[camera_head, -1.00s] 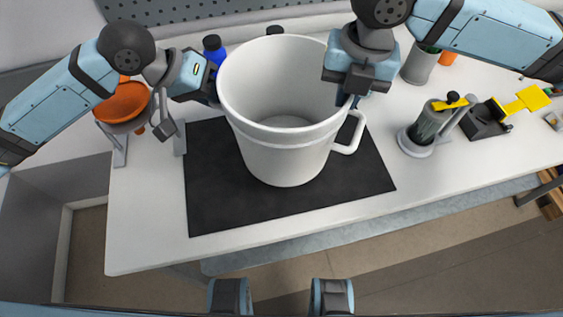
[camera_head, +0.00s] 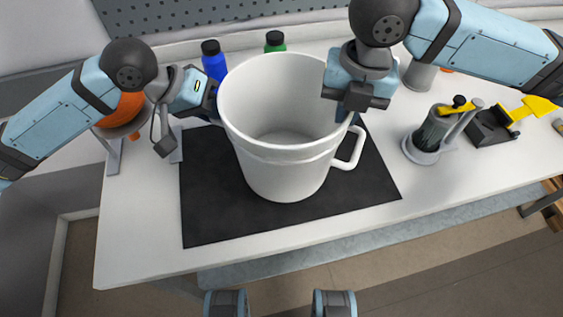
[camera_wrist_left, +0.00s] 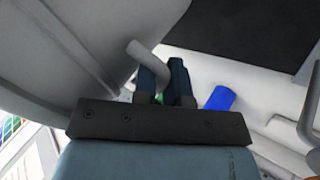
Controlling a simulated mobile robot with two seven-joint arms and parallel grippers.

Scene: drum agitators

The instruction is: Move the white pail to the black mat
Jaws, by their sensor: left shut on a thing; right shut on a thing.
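The white pail (camera_head: 285,165) is upright over the middle of the black mat (camera_head: 215,215) and hides part of it. I cannot tell whether its base touches the mat. My left gripper (camera_head: 212,100) is shut on the pail's left side. In the left wrist view its fingers (camera_wrist_left: 166,78) close around a handle of the pail (camera_wrist_left: 75,50), and the mat (camera_wrist_left: 255,30) shows at the upper right. My right gripper (camera_head: 347,108) is shut on the pail's right side near the rim, above the other handle; its fingertips are partly hidden.
An orange bowl (camera_head: 122,108) on a stand is at the left. A grey-based device (camera_head: 428,135) and a black-and-yellow tool (camera_head: 490,127) are at the right. The table's front strip is clear.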

